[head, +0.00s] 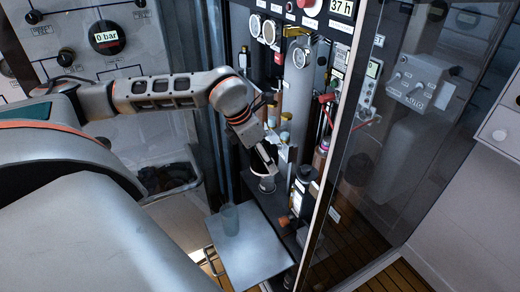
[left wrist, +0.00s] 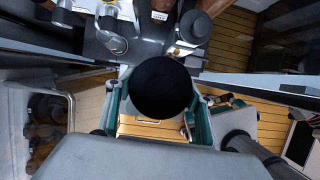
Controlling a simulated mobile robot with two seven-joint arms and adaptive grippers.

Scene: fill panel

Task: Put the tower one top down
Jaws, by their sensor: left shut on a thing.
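My left gripper (head: 266,158) reaches into the panel bay from the left and points down. In the left wrist view its green-lined fingers are shut on a round black piece (left wrist: 162,88), seen end-on, which I take to be the tower one top. In the head view the gripper mostly hides that piece. My right gripper is not in view.
A tall grey cylinder (head: 300,75), gauges (head: 269,32) and small fittings crowd the panel close by. A glass door (head: 385,130) stands to the right. A dark bin (head: 168,180) stands left.

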